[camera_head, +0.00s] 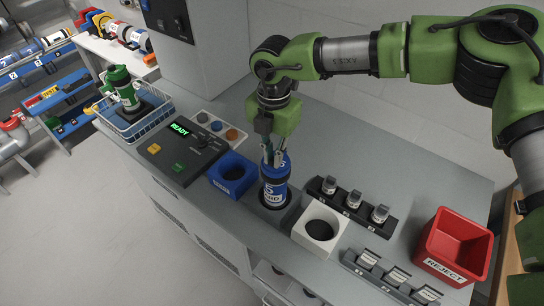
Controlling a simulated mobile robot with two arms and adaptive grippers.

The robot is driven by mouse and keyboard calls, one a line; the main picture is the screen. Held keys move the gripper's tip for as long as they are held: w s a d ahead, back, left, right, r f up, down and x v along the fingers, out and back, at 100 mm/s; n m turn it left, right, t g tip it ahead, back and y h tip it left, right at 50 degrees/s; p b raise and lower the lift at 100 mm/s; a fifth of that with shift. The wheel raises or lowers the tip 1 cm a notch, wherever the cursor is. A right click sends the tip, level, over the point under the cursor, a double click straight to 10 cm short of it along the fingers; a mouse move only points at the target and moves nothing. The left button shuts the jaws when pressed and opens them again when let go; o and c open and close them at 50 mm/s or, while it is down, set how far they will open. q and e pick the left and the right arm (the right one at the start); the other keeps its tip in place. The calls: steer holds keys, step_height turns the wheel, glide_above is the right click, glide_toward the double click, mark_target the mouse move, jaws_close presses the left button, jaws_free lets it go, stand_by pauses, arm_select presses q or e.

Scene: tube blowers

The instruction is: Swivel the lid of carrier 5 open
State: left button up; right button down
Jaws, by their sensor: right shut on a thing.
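Carrier 5 (273,194) is a blue cylinder with a white label and a large "5". It stands upright in a dark grey holder (292,213) on the counter. Its blue lid (283,166) is on top and looks closed. My right gripper (271,158) points down from above, with its fingers shut on the lid at the top of the carrier. The fingers hide part of the lid, so its exact turn cannot be told. My left gripper is not in view.
A blue socket block (232,170) stands close on the left, a white one (319,230) on the right. Behind are small jars in a black rack (349,205). A red REJECT bin (454,247) is at right. A control panel (179,150) reads READY. A wire basket (137,127) holds a green carrier.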

mark_target(287, 169)
steer(key=d+n+b, duration=0.1)
steer(key=n+b, duration=0.1)
steer(key=b, duration=0.1)
steer(key=d+n+b, duration=0.1)
steer(key=n+b, duration=0.2)
steer(key=d+n+b, duration=0.1)
steer(key=n+b, duration=0.1)
steer(key=b, duration=0.2)
steer(key=shift+s+d+f+n, duration=0.2)
steer(key=shift+s+f+n, duration=0.05)
steer(key=shift+s+n, duration=0.15)
steer(key=w+d+n+b, duration=0.3)
steer(key=w+n, duration=0.3)
steer(key=n, duration=1.1)
steer(key=shift+d+r+n, duration=0.3)
steer(key=shift+d, duration=0.4)
steer(key=c, duration=2.1)
jaws_free()
steer(key=shift+c, duration=0.2)
